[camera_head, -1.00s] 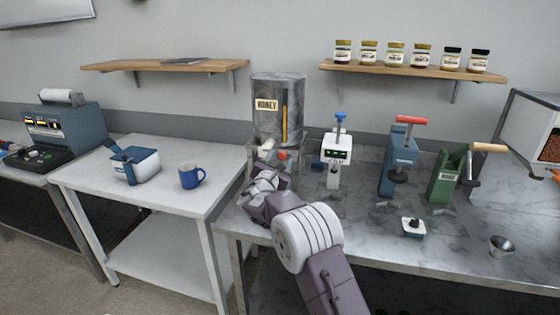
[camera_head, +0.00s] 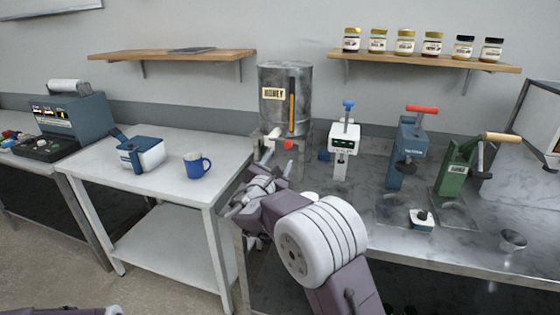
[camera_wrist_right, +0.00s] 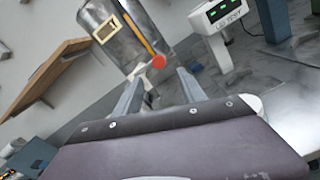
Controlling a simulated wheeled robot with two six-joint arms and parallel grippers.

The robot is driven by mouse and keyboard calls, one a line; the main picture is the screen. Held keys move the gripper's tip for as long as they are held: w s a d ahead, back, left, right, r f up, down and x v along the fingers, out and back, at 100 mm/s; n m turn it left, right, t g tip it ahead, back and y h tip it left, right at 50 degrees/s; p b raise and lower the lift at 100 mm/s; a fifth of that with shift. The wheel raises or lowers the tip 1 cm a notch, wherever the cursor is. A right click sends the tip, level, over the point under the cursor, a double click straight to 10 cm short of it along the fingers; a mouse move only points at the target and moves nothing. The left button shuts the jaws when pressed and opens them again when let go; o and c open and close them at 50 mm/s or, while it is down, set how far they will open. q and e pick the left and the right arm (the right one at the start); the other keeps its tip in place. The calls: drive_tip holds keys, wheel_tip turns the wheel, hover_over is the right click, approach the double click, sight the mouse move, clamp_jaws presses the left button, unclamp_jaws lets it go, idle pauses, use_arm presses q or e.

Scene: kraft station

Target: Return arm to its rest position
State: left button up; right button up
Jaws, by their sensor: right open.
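My right arm reaches up from the bottom of the head view. Its gripper (camera_head: 258,178) is open and empty in front of the grey honey tank (camera_head: 285,100), near the front left of the marble counter. In the right wrist view the two fingers of the gripper (camera_wrist_right: 160,88) stand apart with nothing between them. The tank (camera_wrist_right: 112,38) and its red-tipped tap lie beyond them. My left gripper is not in view; only a bit of purple arm shows at the bottom left edge.
A blue mug (camera_head: 197,166) and a blue-white pot (camera_head: 142,154) stand on the white table (camera_head: 200,137) at left. A white digital device (camera_head: 344,146), a blue press (camera_head: 407,150) and a green press (camera_head: 455,168) stand right of the tank. A small metal cup (camera_head: 513,240) is near the front edge.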

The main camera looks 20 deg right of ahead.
drive_tip(key=s+d+r+m+g+h+p, duration=0.25)
drive_tip(key=s+d+r, duration=0.2)
drive_tip(key=d, duration=0.25)
drive_tip(key=s+d+f+m+g+y+p, duration=0.4)
drive_tip(key=s+f+m+g, duration=0.4)
drive_tip(key=s+f, duration=0.65)
drive_tip(key=s+a+f+m+g+y, duration=0.3)
drive_tip(key=s+a+f+m+y, duration=0.5)
drive_tip(key=s+a+m, duration=0.6)
wheel_tip(320, 180, down, 2)
drive_tip(key=shift+s+f+m+y+b, duration=0.1)
drive_tip(key=shift+s+m+y+b, duration=0.3)
drive_tip(key=shift+s, duration=0.3)
